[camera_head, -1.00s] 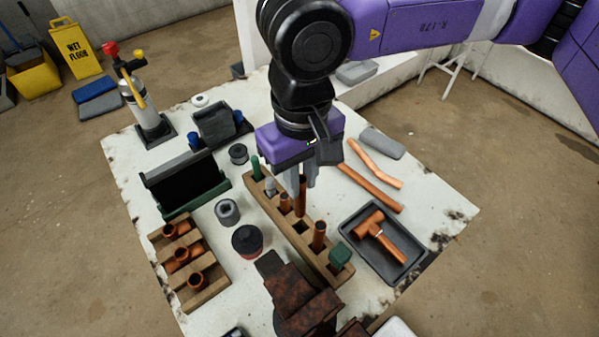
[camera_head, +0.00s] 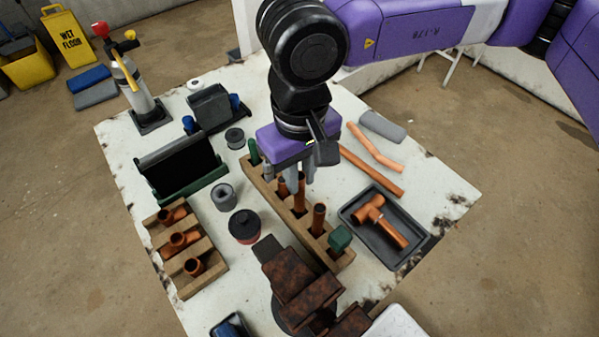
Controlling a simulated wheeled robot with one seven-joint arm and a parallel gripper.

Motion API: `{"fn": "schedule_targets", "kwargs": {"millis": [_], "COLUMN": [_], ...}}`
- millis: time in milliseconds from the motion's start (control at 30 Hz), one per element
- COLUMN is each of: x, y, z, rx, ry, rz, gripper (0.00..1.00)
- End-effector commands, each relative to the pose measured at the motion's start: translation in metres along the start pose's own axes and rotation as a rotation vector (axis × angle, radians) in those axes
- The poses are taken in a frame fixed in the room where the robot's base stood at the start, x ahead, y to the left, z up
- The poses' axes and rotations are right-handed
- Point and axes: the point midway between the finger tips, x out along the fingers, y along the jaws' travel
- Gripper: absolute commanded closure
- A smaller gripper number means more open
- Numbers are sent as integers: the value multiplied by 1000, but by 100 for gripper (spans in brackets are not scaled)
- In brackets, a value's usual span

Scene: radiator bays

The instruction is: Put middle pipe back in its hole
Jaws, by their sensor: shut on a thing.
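The wooden rack (camera_head: 266,196) runs diagonally across the table with several pieces standing in it. My gripper (camera_head: 300,177) points down over the rack's middle and is shut on the middle pipe (camera_head: 299,199), an upright copper pipe. The pipe's lower end meets the rack where the middle hole is. The hole is hidden, and I cannot tell how deep the pipe sits. A shorter copper pipe (camera_head: 282,189) stands on one side and another copper pipe (camera_head: 318,217) on the other. A green piece stands at each end of the rack.
A rusty vise (camera_head: 300,280) stands close to the rack's near end. A red-black tin (camera_head: 244,226) and a wooden block with copper fittings (camera_head: 182,285) are left. Loose copper pipes lie behind.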

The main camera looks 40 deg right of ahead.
Motion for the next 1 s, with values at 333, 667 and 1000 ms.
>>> {"fn": "schedule_targets", "kwargs": {"millis": [333, 667, 1000], "x": [4, 7, 16], "y": [0, 0, 0], "z": [1, 1, 1], "rx": [0, 0, 0], "ry": [1, 1, 1], "rz": [0, 0, 0], "gripper": [100, 100, 100]}}
